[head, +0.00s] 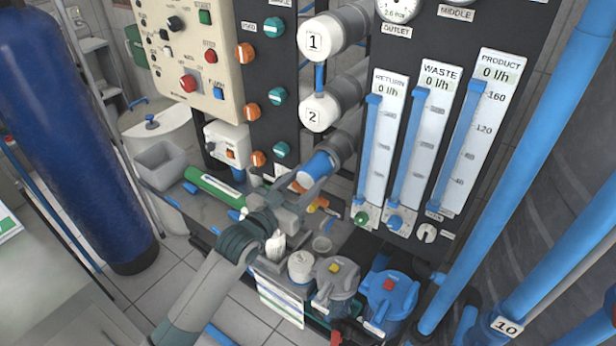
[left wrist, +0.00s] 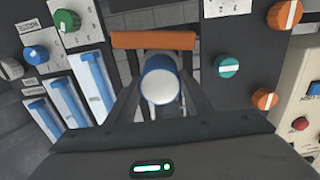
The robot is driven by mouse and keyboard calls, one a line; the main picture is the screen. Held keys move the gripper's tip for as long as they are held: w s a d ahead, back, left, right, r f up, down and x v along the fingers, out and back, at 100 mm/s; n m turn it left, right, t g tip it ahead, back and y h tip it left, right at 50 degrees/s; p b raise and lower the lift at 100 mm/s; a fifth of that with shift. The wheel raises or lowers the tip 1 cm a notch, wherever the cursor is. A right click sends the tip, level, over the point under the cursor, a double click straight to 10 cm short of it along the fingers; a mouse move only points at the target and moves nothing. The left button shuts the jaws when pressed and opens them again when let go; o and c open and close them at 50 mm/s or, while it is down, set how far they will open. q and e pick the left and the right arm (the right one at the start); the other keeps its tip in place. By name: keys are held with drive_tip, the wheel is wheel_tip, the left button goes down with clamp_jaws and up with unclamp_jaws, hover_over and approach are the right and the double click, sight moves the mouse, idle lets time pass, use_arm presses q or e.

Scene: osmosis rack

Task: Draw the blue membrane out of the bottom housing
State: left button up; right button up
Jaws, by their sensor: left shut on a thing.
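The blue membrane (head: 320,165) is a blue cylinder that sticks out of the open end of the grey bottom housing (head: 344,143), below the housings marked 1 and 2. How much of it is still inside is hidden. My left gripper (head: 313,178) is shut around the exposed part of the membrane. In the left wrist view, the membrane's round white end (left wrist: 160,87) faces the camera, with the dark fingers of my left gripper (left wrist: 160,80) on both sides of it. My right gripper is in neither view.
The housing marked 2 (head: 319,113) is above. Flow meters (head: 382,150) stand to the right, and a panel with orange and teal knobs (head: 278,96) to the left. A green tube (head: 214,187) and several small items lie on the bench below. Filter canisters (head: 388,294) stand at the front.

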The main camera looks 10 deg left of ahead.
use_arm(q)
drive_tip(key=shift+s+a+p, duration=0.2)
drive_tip(key=shift+s+p, duration=0.1)
drive_tip(key=shift+s, duration=0.25)
drive_tip(key=shift+s+a, duration=0.15)
drive_tip(key=shift+s, duration=0.2)
drive_tip(key=shift+s+a, duration=0.15)
drive_tip(key=shift+s, duration=0.15)
drive_tip(key=shift+s+a+p, duration=0.25)
drive_tip(key=shift+s+p, duration=0.3)
drive_tip(key=shift+s, duration=0.1)
drive_tip(key=shift+s+a, duration=0.15)
drive_tip(key=shift+s, duration=0.15)
drive_tip(key=shift+s+a, duration=0.1)
drive_tip(key=shift+s, duration=0.25)
drive_tip(key=shift+s+a+p, duration=0.15)
drive_tip(key=shift+s+p, duration=0.15)
drive_tip(key=shift+p, duration=0.05)
drive_tip(key=o, duration=1.3)
